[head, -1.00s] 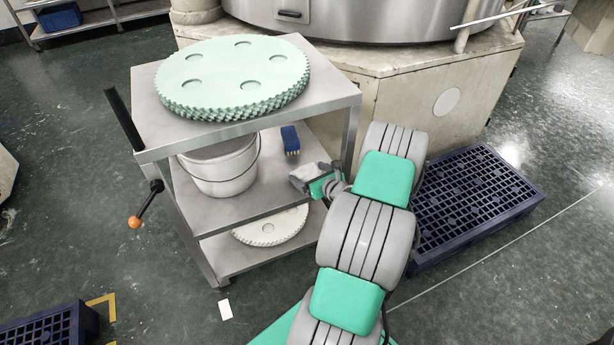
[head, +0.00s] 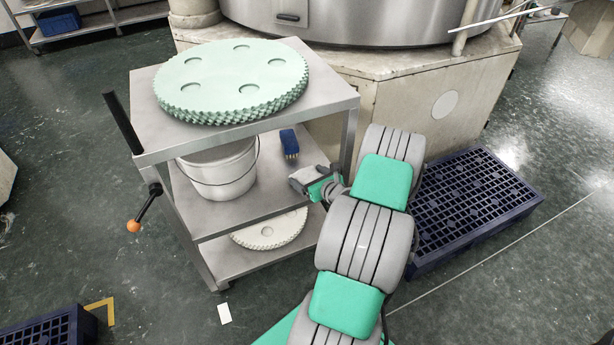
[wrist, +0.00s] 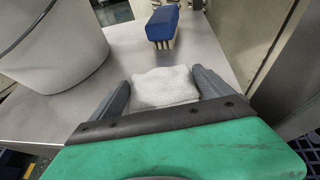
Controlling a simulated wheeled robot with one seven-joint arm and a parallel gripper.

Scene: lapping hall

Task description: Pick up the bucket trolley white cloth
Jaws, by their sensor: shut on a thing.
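The white cloth (wrist: 165,87) shows in the wrist view as a small folded pad between my two fingers. My gripper (wrist: 165,92) is shut on it, with a finger along each side of the cloth. In the head view my gripper (head: 308,177) is at the right side of the trolley's middle shelf (head: 215,205). There the cloth is hard to tell apart from the gripper. I cannot tell whether the cloth still touches the shelf.
A white bucket (head: 218,170) stands left on the same shelf. A blue brush (head: 289,143) lies behind my gripper. Green toothed discs (head: 232,80) lie on the top shelf, above and left. A pale disc (head: 268,232) lies on the bottom shelf. A dark blue pallet (head: 470,205) is at right.

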